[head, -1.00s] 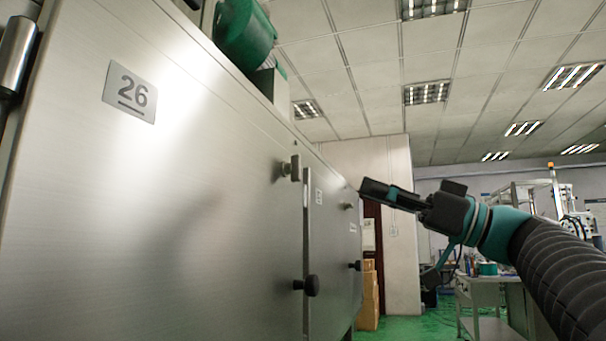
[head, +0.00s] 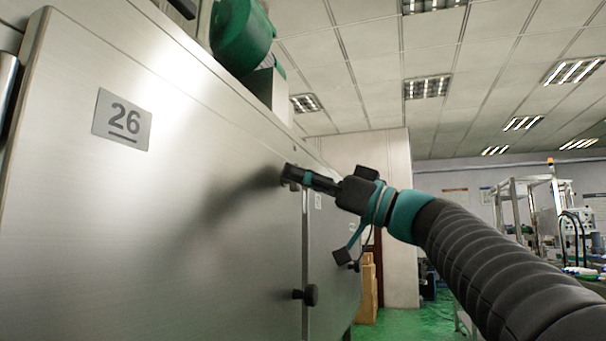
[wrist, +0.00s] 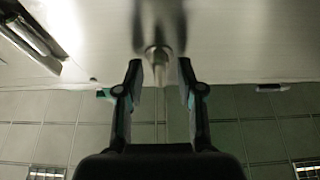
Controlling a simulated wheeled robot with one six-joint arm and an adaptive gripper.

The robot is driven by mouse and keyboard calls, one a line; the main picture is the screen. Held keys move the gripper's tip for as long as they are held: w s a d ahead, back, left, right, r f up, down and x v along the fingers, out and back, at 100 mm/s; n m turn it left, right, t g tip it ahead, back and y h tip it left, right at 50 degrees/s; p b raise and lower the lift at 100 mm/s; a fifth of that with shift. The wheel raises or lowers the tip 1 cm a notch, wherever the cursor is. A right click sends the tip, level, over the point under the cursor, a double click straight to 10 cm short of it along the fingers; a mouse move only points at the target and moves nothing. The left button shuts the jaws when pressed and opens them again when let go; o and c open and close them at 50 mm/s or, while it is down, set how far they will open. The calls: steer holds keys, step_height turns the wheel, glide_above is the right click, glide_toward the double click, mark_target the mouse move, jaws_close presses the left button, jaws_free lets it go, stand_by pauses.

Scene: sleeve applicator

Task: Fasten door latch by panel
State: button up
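The steel door (head: 215,215) carries a plate marked 26 (head: 122,119) and fills the left of the head view. The latch (wrist: 157,57) shows in the wrist view as a small metal stub on the steel face, between my fingertips. In the head view my gripper (head: 289,173) is at the door's right edge and mostly covers the latch. My gripper also shows in the wrist view (wrist: 160,68) with its two fingers apart, one on each side of the latch. I cannot tell whether either finger touches it.
A black knob (head: 311,295) sticks out of the door below my gripper. A narrower steel panel (head: 322,255) continues to the right of the seam. A green motor (head: 240,38) sits on top of the machine.

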jaws_close()
steer(key=shift+m, duration=0.4)
steer(key=m+t+h, duration=0.1)
steer(key=m+h, duration=0.1)
steer(key=m, duration=0.5)
steer(key=m+t+h+p, duration=0.1)
steer(key=m+h, duration=0.2)
steer(key=m, duration=0.4)
steer(key=m+t+h, duration=0.2)
steer(key=m, duration=0.5)
steer(key=shift+m+h+p, duration=0.3)
steer(key=shift+h, duration=0.1)
